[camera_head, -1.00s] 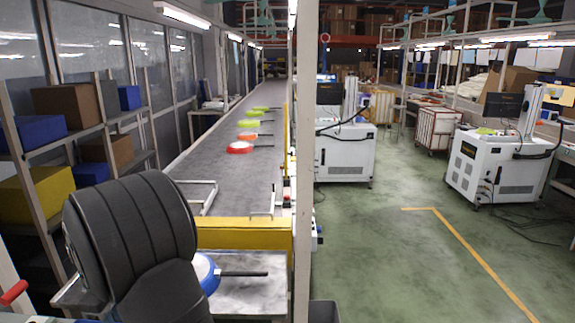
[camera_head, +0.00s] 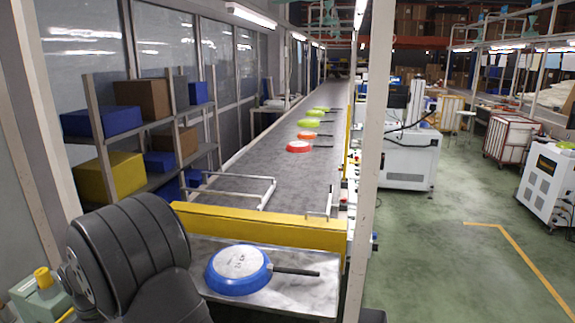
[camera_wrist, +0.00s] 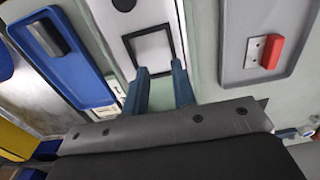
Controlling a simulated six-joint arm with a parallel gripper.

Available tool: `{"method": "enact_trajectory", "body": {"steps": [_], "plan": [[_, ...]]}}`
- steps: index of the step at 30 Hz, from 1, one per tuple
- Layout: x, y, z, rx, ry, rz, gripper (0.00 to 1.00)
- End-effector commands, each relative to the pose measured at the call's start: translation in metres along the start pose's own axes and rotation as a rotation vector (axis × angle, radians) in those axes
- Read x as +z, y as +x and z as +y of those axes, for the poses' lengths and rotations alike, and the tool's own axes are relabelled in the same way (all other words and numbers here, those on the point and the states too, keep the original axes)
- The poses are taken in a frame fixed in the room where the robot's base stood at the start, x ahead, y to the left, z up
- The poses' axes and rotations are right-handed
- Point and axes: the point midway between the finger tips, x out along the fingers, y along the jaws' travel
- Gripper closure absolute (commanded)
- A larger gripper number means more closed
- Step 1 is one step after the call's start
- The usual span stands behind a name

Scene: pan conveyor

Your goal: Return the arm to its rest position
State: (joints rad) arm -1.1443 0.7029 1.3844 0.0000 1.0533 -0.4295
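My gripper (camera_wrist: 160,68) shows in the wrist view with two blue-grey fingers apart and nothing between them. They point at a pale surface with a black-outlined square (camera_wrist: 153,50). In the head view my dark arm fills the lower left, and the gripper itself cannot be made out. A blue pan (camera_head: 212,275) with a whitish round face and a dark handle lies on the metal end table (camera_head: 305,298), to the right of my arm and apart from it.
A yellow barrier (camera_head: 260,226) crosses before the conveyor (camera_head: 262,170), where several red, orange and green pans lie. A shelf with boxes (camera_head: 122,175) stands left; a post (camera_head: 370,150) stands right. The wrist view shows a blue tray (camera_wrist: 78,75) and a grey tray (camera_wrist: 232,70).

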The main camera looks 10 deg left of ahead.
Motion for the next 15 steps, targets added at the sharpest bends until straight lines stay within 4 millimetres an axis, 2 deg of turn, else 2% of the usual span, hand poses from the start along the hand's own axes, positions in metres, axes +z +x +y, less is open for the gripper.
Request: {"method": "enact_trajectory", "body": {"steps": [1,6,15], "plan": [[-0.002,0.008,-0.002,-0.001,-0.001,-0.003,0.76],[-0.005,0.023,-0.003,-0.001,0.001,-0.002,0.76],[-0.005,0.029,-0.003,0.0,0.0,-0.001,0.76]]}}
